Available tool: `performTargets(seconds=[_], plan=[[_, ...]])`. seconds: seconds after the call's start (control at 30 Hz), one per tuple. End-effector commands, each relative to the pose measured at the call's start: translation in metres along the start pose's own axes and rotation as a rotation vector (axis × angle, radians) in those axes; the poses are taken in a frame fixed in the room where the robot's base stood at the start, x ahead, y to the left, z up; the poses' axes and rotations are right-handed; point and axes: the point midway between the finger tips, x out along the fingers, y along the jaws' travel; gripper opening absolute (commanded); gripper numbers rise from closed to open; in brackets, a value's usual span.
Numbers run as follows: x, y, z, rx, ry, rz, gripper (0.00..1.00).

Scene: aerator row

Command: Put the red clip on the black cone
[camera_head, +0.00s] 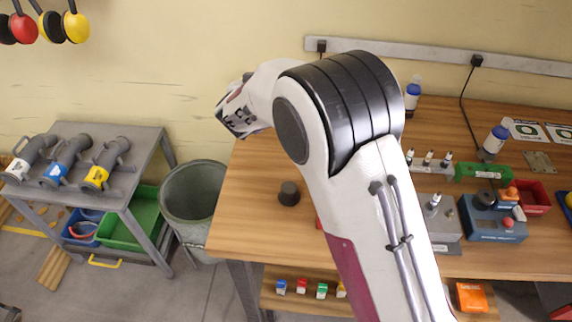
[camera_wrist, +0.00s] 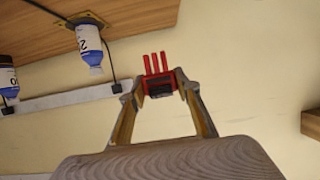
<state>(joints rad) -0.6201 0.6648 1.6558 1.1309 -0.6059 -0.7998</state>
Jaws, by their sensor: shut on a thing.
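My gripper (camera_wrist: 160,90) is shut on the red clip (camera_wrist: 157,65), a small red piece with several prongs pointing away from the fingers. It is held in the air, with wall behind it in the wrist view. The black cone (camera_head: 289,190), a short dark tapered stub, stands upright on the left part of the wooden table in the head view. My wrist is raised above and left of it in that picture, and the clip cannot be made out there. The cone does not show in the wrist view.
My arm hides the middle of the wooden table (camera_head: 250,215). A small red bit (camera_head: 318,222) peeks out beside it. On the right are a blue box (camera_head: 495,222), a green block (camera_head: 482,171) and bottles (camera_head: 496,138). A grey bin (camera_head: 190,200) stands left. Table around the cone is clear.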

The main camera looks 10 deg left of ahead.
Motion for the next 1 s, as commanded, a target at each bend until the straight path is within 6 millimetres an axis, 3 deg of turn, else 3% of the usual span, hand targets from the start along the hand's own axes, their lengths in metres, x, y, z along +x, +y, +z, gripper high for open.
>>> performTargets(seconds=[0.23, 0.43, 0.67, 0.87, 1.0], plan=[[-0.052, -0.048, -0.011, -0.024, 0.002, -0.062, 0.16], [-0.109, -0.062, -0.005, -0.020, 0.001, -0.050, 0.16], [-0.168, -0.041, 0.013, 0.014, 0.000, 0.033, 0.16], [-0.208, -0.003, 0.034, 0.055, 0.000, 0.136, 0.16], [-0.228, 0.035, 0.049, 0.092, -0.001, 0.227, 0.16]])
